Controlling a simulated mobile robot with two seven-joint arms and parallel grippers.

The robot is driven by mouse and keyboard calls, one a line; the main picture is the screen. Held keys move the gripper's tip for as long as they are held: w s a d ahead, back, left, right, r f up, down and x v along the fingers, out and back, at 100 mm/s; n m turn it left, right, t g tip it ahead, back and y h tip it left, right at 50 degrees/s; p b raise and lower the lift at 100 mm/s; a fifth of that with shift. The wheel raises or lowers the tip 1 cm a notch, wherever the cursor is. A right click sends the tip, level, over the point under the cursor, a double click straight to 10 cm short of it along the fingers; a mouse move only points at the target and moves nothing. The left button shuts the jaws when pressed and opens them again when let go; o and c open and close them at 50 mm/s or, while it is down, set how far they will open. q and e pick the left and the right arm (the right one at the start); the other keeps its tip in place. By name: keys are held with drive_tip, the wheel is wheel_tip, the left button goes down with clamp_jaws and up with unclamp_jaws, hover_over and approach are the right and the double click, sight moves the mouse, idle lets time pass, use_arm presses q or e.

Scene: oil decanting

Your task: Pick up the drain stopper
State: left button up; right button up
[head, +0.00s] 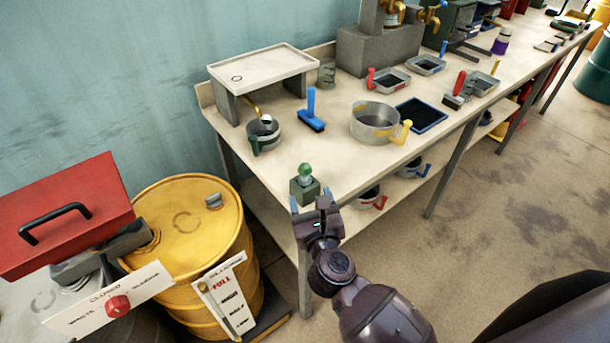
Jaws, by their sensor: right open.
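A small piece with a round green knob (305,169), which looks like the drain stopper, stands upright in a green block (306,193) at the near left corner of the workbench. My right gripper (311,200) is at the bench's front edge, right by the block. Its two blue-tipped fingers are apart, one on each side of the block's near face. It holds nothing, and I cannot tell whether a finger touches the block. The drain tray (262,68) stands raised at the back left, with a small dark ring on its top. My left gripper is out of view.
A green-handled mug (264,134) stands below the tray's spout. A blue brush (311,112), a yellow-handled pan (375,121) and a blue-rimmed tray (420,115) lie beyond the stopper. A yellow drum (187,230) and red lidded bin (65,215) stand left of the bench.

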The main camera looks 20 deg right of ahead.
sight(307, 176)
drive_tip(key=w, duration=0.4)
drive_tip(key=shift+d, duration=0.25)
drive_tip(key=shift+w+d+r, duration=0.1)
drive_tip(key=shift+w+d, duration=0.1)
drive_tip(key=shift+w, duration=1.05)
drive_tip(key=shift+w+d, duration=0.2)
drive_tip(key=shift+w, duration=1.05)
drive_tip(key=shift+c, duration=0.3)
